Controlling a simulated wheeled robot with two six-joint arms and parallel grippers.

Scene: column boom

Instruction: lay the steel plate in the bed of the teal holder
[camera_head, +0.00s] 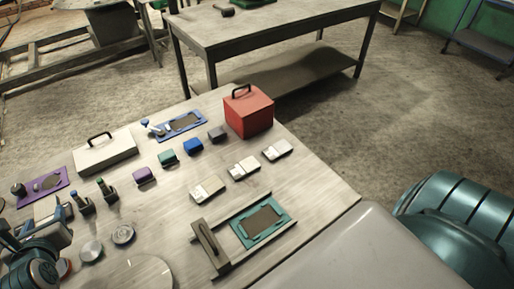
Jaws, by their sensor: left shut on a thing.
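The teal holder (283,231) lies flat on the table at lower middle, inside a frame of rails. Its dark bed shows bare, with nothing lying on it. My left gripper (48,214) is low at the left edge, far to the left of the teal holder. It is shut on a small pale grey piece that looks like the steel plate (46,207); the fingers and arm hide part of it. My right gripper is not in view.
A purple holder (61,181) and green- and blue-topped pegs (102,190) stand near the left gripper. Round discs (123,234), small coloured blocks (166,158), pale blocks (243,167), a blue holder (198,119), a white case (105,154) and a red box (249,117) occupy the table.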

